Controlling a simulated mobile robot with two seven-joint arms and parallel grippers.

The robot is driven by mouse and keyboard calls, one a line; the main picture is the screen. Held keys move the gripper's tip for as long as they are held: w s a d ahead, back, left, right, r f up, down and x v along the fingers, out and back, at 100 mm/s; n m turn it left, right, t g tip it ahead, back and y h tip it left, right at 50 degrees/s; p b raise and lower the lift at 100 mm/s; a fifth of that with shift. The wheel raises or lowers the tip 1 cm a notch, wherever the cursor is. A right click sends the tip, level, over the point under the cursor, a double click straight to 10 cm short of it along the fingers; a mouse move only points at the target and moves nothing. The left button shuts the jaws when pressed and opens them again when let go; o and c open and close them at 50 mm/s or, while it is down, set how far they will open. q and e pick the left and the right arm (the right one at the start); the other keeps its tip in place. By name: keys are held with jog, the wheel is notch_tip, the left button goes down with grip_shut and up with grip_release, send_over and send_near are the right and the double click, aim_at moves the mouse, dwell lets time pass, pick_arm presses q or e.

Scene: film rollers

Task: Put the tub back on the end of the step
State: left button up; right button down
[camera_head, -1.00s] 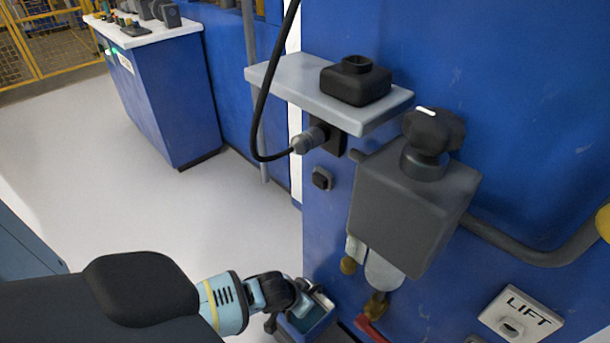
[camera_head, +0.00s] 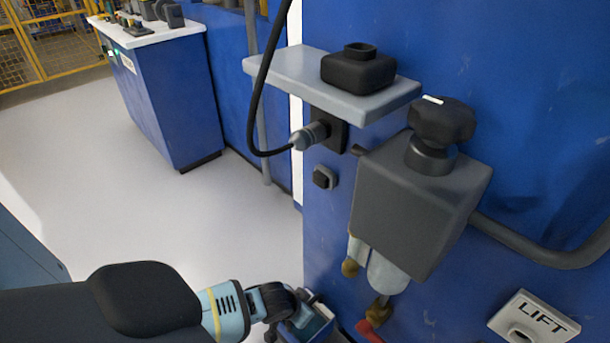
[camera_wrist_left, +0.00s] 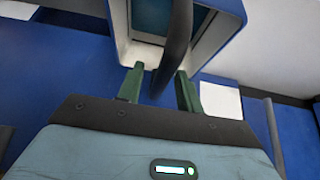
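The tub (camera_head: 321,329) is blue with a teal inside and sits low at the bottom of the head view, partly hidden by my gripper. In the left wrist view the tub (camera_wrist_left: 231,18) is just beyond my fingers, with a black handle (camera_wrist_left: 176,45) arching towards me. My left gripper (camera_wrist_left: 159,72) has its two green fingers apart, one on each side of the handle. A gap shows between the handle and the left finger; the right finger is close to it. The step's end cannot be made out. My right gripper is not in view.
A blue machine wall stands at right with a grey shelf (camera_head: 290,75), a black cable (camera_head: 262,90), a grey box with a black knob (camera_head: 420,200), and a LIFT sign (camera_head: 534,317). A blue cabinet (camera_head: 165,95) is at back left. Pale floor (camera_head: 190,225) is open between.

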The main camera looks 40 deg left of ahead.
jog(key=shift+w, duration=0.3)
